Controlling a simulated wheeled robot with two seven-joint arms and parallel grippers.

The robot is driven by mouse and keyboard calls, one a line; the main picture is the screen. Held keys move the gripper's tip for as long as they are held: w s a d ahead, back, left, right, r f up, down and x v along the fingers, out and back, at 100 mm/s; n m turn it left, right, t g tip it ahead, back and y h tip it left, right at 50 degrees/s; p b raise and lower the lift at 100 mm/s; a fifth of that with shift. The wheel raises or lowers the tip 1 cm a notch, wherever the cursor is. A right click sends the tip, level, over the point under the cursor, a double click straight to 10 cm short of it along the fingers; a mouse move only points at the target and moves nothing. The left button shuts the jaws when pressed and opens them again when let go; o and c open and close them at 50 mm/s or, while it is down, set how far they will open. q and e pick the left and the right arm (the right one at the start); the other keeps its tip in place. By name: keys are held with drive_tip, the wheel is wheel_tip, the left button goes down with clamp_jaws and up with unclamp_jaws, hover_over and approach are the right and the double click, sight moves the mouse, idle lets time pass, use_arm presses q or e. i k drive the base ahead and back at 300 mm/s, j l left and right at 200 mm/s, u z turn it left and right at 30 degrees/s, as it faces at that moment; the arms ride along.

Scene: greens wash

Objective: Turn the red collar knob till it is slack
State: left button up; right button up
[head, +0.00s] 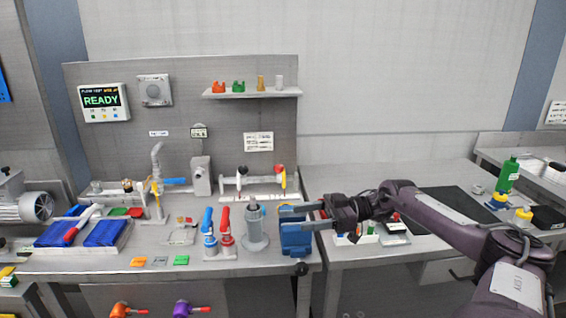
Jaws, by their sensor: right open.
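My right gripper (295,217) reaches in from the right, open, with its fingers pointing left over the blue vise (296,240) at the bench's front right corner. A small orange-red part (323,213) shows between the fingers near the palm; it is partly hidden, and I cannot tell if it is touched. A red knob (279,169) with a yellow stem stands on the pipe piece behind. I cannot tell for certain which red part is the collar knob. My left gripper is out of view.
A grey cylinder on a round base (255,226) stands just left of the vise. Red (226,228) and blue (208,228) valve handles stand farther left. A shelf (252,93) hangs behind. A dark mat (455,204) lies on the right bench.

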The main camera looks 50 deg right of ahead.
sight(278, 168)
drive_tip(key=i+l, duration=0.25)
drive_tip(key=l, duration=0.2)
drive_tip(key=i+l, duration=0.3)
drive_tip(key=l, duration=0.15)
drive_tip(key=i+l, duration=0.25)
drive_tip(key=l, duration=0.2)
drive_tip(key=i+l, duration=0.3)
drive_tip(key=l, duration=0.15)
